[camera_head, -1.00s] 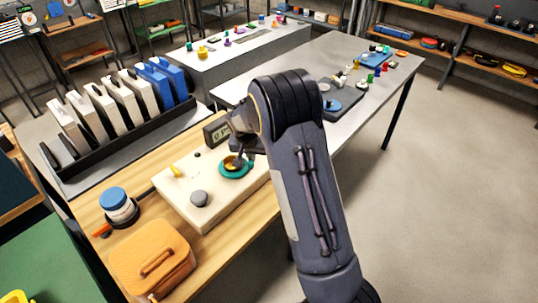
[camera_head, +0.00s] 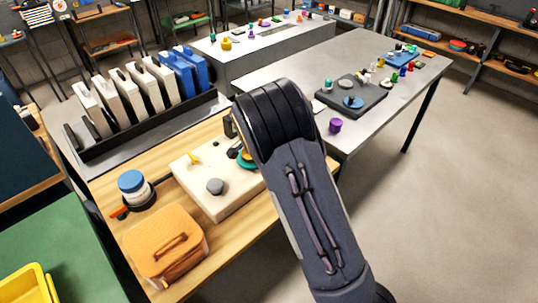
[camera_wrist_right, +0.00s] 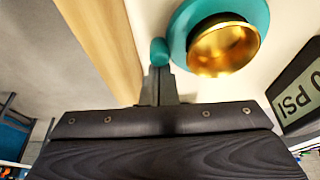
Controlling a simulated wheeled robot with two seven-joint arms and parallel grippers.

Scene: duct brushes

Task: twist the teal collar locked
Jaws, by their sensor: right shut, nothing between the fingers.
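The teal collar (camera_wrist_right: 183,38) is a ring around a brass fitting (camera_wrist_right: 222,46) on a cream panel (camera_wrist_right: 262,75). A rounded teal lug (camera_wrist_right: 160,51) sticks out at the collar's left side in the right wrist view. My right gripper (camera_wrist_right: 158,72) is shut, its narrow fingertips right beside the lug, with nothing between them; I cannot tell whether they touch it. In the head view only part of the collar (camera_head: 246,162) shows, and my right arm hides the rest. My left gripper is not in view.
A display reading PSI (camera_wrist_right: 299,97) stands right of the fitting in the wrist view. The panel also carries a grey knob (camera_head: 215,186) and a yellow lever (camera_head: 194,160). A blue-lidded jar (camera_head: 132,185) and an orange case (camera_head: 165,245) stand on the wooden bench.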

